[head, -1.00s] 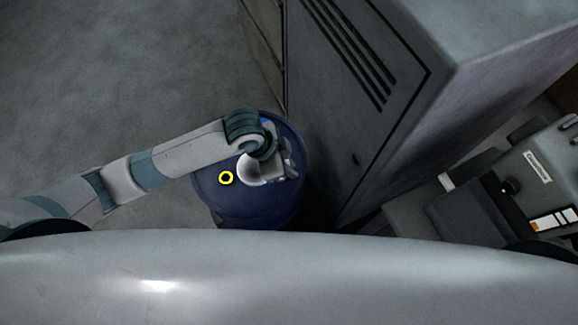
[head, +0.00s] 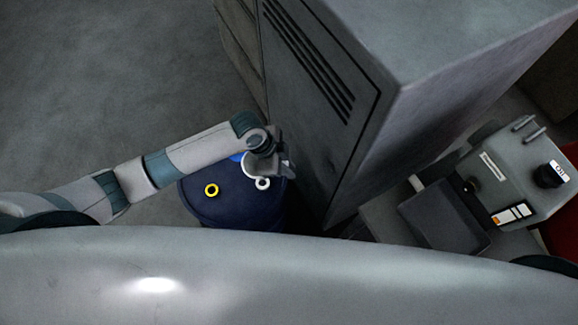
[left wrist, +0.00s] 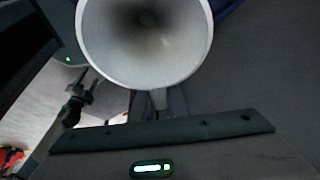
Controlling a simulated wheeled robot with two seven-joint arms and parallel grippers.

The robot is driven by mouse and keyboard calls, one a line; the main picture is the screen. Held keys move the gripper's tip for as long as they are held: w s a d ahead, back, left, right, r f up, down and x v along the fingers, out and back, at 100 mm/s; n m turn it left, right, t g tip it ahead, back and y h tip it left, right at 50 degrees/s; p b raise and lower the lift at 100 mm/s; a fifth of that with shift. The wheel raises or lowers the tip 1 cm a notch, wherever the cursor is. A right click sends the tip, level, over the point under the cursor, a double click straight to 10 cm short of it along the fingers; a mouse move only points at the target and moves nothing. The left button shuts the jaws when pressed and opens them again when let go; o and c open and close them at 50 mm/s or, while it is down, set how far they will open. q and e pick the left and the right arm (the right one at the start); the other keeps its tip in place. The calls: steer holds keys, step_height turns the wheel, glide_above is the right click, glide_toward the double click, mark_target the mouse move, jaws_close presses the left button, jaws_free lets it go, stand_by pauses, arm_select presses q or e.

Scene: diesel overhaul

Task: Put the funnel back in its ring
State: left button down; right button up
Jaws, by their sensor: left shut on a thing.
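The funnel (head: 252,168) is pale grey-white with a wide mouth. My left gripper (head: 272,157) is shut on it and holds it over the blue drum (head: 232,208). In the left wrist view, the open mouth of the funnel (left wrist: 145,42) fills the top middle, and the left gripper's fingers (left wrist: 158,102) show just below its rim. On the drum top are a yellow ring (head: 212,190) with a dark centre and a white ring (head: 263,184) beside the funnel. I cannot tell which ring, if either, is the funnel's. My right gripper is not seen.
A tall grey cabinet (head: 345,110) with slots stands close right of the drum. A grey machine (head: 520,180) with a black knob and a tray-like part is at the right. Open floor (head: 110,90) lies to the left.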

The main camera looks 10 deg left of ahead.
arm_select(q)
step_height(320, 180, down, 8)
steer(key=b, duration=0.7)
steer(key=shift+r, duration=0.2)
steer(key=shift+p, duration=0.3)
stand_by(0.3)
steer(key=shift+f, duration=0.1)
stand_by(0.4)
steer(key=shift+f+b, duration=0.75)
steer(key=shift+f, duration=0.3)
steer(key=c, duration=1.7)
jaws_free()
steer(key=shift+o, duration=0.2)
steer(key=shift+r, duration=0.1)
